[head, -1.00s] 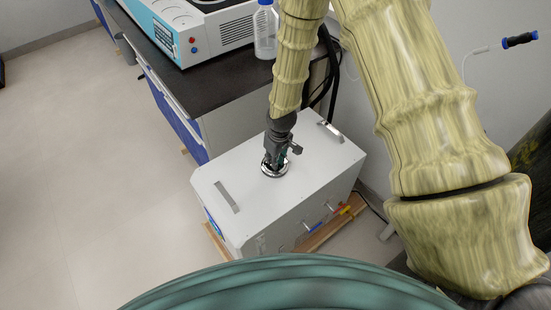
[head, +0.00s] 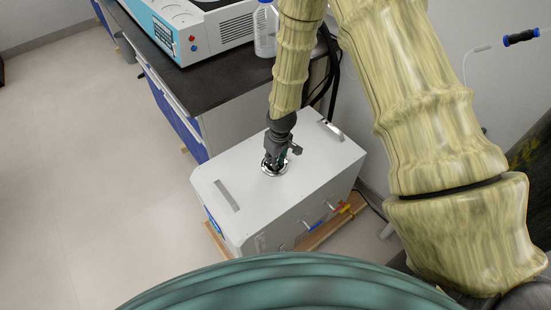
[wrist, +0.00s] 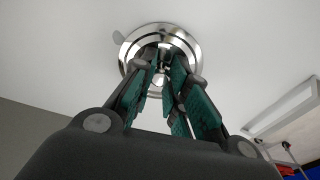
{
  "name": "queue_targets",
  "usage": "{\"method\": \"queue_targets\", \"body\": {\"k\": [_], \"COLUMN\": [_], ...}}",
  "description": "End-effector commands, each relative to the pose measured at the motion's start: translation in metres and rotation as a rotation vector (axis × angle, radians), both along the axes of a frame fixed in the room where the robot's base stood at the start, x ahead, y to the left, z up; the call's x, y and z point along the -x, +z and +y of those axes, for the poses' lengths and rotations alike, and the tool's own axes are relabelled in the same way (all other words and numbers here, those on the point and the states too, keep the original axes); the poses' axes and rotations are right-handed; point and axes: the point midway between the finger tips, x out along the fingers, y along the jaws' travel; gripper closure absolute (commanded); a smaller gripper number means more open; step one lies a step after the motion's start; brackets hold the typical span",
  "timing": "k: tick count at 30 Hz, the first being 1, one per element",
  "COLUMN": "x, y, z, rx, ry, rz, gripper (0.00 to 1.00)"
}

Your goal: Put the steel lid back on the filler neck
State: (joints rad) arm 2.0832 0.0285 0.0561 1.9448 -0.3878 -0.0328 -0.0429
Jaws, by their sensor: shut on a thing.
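My gripper (head: 276,160) points down over the top of the white box-shaped unit (head: 240,160). Its fingers (wrist: 164,84) are shut on the knob in the middle of the round shiny steel lid (wrist: 129,47). In the head view the lid (head: 265,168) lies at the filler neck's place on the unit's top, mostly under my gripper. The filler neck itself is hidden beneath the lid and fingers. I cannot tell whether the lid is fully seated or slightly above the neck.
The unit's top has a handle (head: 227,196) on the left and another (head: 331,130) at the far right. Taps (head: 333,206) stick out of its front side. A dark bench (head: 215,82) behind carries a blue and white machine (head: 200,35) and a clear bottle (head: 265,32).

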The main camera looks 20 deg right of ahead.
Motion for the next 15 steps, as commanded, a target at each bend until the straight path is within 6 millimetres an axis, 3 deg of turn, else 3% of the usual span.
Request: {"method": "queue_targets", "body": {"k": [12, 13, 15], "x": [-0.0001, -0.0001, -0.0001], "y": [-0.0022, -0.0022, -0.0022], "z": [0.0, 0.0, 0.0], "rx": [0.0, 0.0, 0.0], "ry": [0.0, 0.0, 0.0], "rz": [0.0, 0.0, 0.0], "gripper": [1.0, 0.79, 0.66]}}
